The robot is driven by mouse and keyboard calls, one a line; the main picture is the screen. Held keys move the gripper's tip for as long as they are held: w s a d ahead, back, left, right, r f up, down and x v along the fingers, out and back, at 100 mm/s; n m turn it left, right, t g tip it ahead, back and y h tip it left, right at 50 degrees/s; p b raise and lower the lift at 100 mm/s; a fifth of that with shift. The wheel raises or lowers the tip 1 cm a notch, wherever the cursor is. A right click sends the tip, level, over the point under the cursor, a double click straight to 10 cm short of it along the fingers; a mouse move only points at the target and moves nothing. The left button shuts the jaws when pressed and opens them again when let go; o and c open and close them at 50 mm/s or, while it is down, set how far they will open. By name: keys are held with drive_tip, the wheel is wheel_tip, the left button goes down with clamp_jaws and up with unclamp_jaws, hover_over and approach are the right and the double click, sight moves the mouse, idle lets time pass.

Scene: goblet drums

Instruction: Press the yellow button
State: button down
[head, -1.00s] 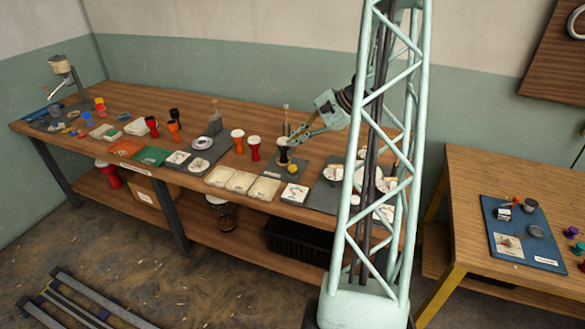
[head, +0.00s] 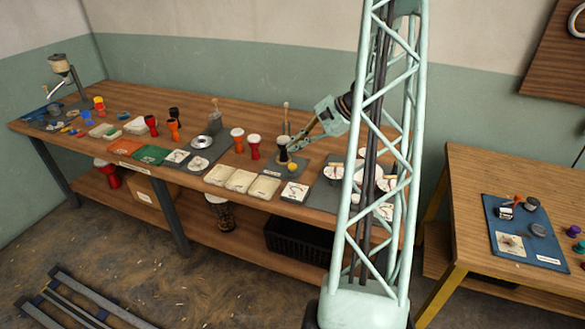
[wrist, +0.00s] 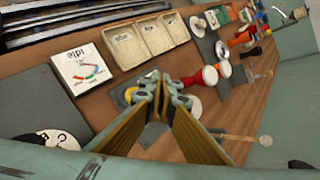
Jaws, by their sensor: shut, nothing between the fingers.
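The yellow button (head: 292,167) is a small round knob on a dark grey mat on the long workbench. In the wrist view the yellow button (wrist: 131,95) shows just left of my fingertips, partly hidden by them. My gripper (head: 293,147) is above the mat, close over the button and beside a dark goblet drum (head: 283,155) with a pale top. In the wrist view my gripper (wrist: 157,84) is shut and empty, and the drum's pale top (wrist: 191,104) shows partly behind the right finger. I cannot tell whether the fingertips touch anything.
A white dial card marked "Idle" (wrist: 82,66) lies in front of the mat. Several cream trays (head: 240,181) lie to its left. Red goblet drums (head: 254,151) stand left of the mat. A thin upright post (head: 286,118) stands behind. My lattice column blocks the bench's right end.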

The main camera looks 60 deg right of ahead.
sight(294, 166)
drive_tip(key=shift+f+b, duration=1.4)
drive_tip(key=shift+f, duration=1.35)
drive_tip(key=shift+f+b, duration=1.2)
drive_tip(key=shift+f, duration=0.25)
idle(1.7)
drive_tip(key=shift+r, duration=0.2)
idle(0.3)
drive_tip(key=shift+r+p, duration=0.6)
drive_tip(key=shift+r, duration=0.8)
